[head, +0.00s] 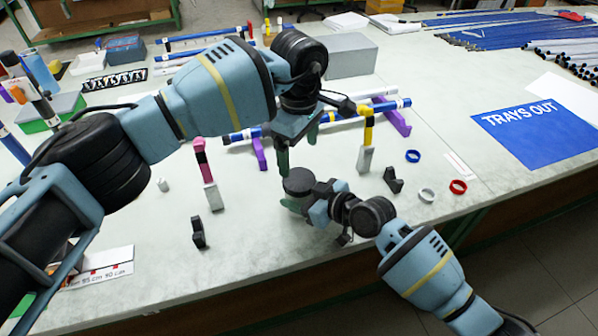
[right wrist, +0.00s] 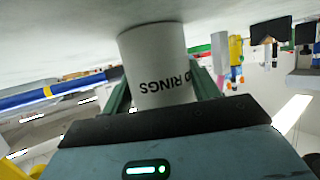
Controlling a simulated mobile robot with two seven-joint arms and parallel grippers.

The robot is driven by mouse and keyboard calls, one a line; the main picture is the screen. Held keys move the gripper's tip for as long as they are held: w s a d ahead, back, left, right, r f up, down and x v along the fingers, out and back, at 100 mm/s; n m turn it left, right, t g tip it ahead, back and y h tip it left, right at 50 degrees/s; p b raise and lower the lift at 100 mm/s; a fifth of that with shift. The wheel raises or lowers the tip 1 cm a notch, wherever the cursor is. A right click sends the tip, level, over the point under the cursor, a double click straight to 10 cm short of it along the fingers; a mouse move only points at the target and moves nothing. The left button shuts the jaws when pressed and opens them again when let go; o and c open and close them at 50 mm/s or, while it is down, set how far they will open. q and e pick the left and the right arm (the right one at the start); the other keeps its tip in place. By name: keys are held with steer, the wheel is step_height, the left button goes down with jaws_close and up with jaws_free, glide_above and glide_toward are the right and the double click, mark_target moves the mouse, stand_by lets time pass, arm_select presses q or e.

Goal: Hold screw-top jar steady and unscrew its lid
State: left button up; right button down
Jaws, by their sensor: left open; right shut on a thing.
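The screw-top jar shows in the head view as a round dark lid (head: 298,180); its body is mostly hidden below. In the right wrist view the jar's pale body (right wrist: 158,60) appears upside down, with a label ending in "D RINGS". The lid is hidden there. My right gripper (head: 296,203) is shut on the jar body, with a green finger on each side in the wrist view. The jar appears to stand on the table. My left gripper (head: 298,150) is open just above the lid, fingers pointing down. I cannot tell whether they touch the lid.
Blue (head: 413,156), white (head: 427,195) and red (head: 458,187) rings lie to the right. A pink-topped post (head: 202,160) and a yellow-and-black post (head: 366,130) stand either side. A blue "TRAYS OUT" sheet (head: 533,131) lies right. Rods (head: 500,40) fill the back right.

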mark_target(299, 179)
arm_select(q)
steer(key=m, duration=0.8)
steer(key=shift+f, duration=4.05)
steer(key=shift+c, duration=0.2)
